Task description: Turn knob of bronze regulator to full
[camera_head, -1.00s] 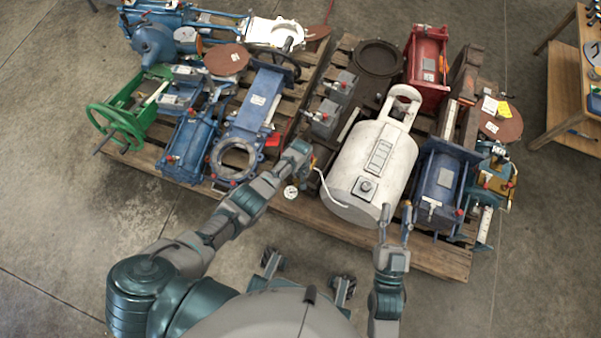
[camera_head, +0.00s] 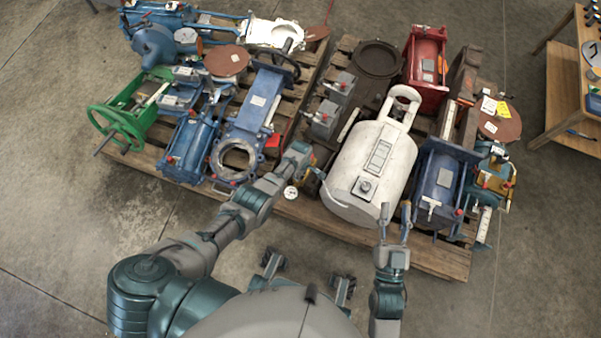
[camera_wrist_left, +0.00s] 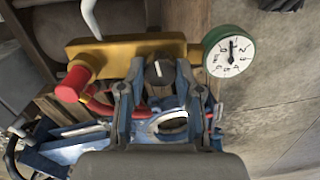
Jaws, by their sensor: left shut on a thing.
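The bronze regulator (camera_wrist_left: 125,52) lies across the top of the left wrist view, a gold-coloured body with a red cap (camera_wrist_left: 72,84) at its left end and a round white gauge (camera_wrist_left: 230,50) with a green rim at its right. Its dark knob (camera_wrist_left: 158,72) with a pale mark sits between the fingers of my left gripper (camera_wrist_left: 152,92), which is shut on it. In the head view the regulator is mostly hidden by my left arm; the gauge (camera_head: 290,192) shows beside it. My right gripper (camera_head: 397,222) is open and empty in front of the white tank.
A white tank (camera_head: 372,165) stands on the wooden pallet (camera_head: 330,222), right of the regulator. Blue valves, a green handwheel frame (camera_head: 125,125) and a red block (camera_head: 427,65) crowd the pallets. A wooden table (camera_head: 565,95) is at the right. The front floor is clear.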

